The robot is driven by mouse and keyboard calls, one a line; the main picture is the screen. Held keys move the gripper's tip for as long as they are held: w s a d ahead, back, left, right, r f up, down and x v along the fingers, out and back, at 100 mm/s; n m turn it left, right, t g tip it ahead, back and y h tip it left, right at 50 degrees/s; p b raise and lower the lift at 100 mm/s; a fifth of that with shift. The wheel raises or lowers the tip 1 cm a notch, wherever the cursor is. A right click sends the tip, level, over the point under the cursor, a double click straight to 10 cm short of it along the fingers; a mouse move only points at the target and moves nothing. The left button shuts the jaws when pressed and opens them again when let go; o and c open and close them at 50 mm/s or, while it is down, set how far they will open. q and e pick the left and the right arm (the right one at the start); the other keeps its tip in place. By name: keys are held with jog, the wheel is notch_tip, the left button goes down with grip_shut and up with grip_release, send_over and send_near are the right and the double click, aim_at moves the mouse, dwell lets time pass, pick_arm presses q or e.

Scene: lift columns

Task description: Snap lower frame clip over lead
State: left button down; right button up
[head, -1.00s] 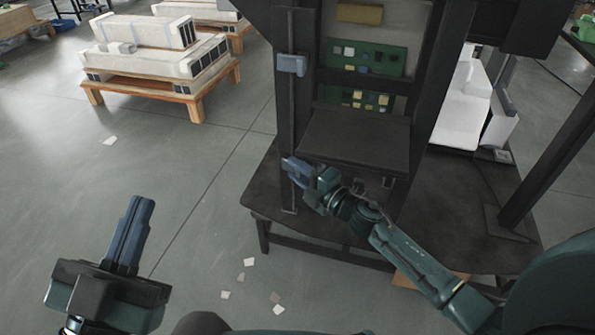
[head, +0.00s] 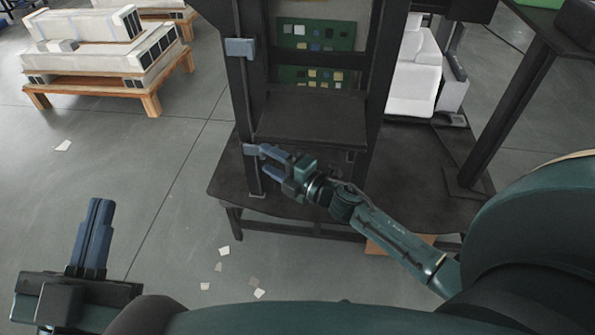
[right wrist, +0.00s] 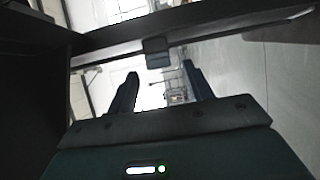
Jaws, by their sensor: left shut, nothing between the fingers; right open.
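The lower frame clip (head: 250,149) is a small blue-grey block on the left upright of the dark frame (head: 243,100). It also shows in the right wrist view (right wrist: 157,52), beyond and between the finger tips. My right gripper (head: 264,160) is open at the clip, its two blue fingers apart; in the right wrist view the gripper (right wrist: 162,85) holds nothing. Whether a finger touches the clip, I cannot tell. I cannot clearly make out the lead or whether the clip is closed over it. My left gripper (head: 100,202) is shut and empty, over the floor.
An upper clip (head: 239,47) sits higher on the same upright. Green circuit boards (head: 318,34) and a dark shelf (head: 312,120) are inside the frame. A dark base table (head: 400,180) lies beneath. A pallet with white units (head: 97,50) stands far left; the left floor is mostly clear.

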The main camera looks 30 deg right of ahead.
pick_arm(q)
jog(key=f, duration=0.1)
jog(key=f+n+g+y+p, duration=0.1)
jog(key=s+f+n+y, duration=0.1)
jog(key=shift+s+d+f+p, duration=0.1)
jog(key=shift+d+f+p, duration=0.15)
jog(key=shift+f+p, duration=0.1)
pick_arm(e)
jog(key=v, duration=0.9)
jog(key=shift+s, duration=0.35)
pick_arm(q)
jog(key=shift+a+r, duration=0.1)
jog(key=shift+r, duration=0.05)
pick_arm(e)
jog(key=shift+d, duration=0.1)
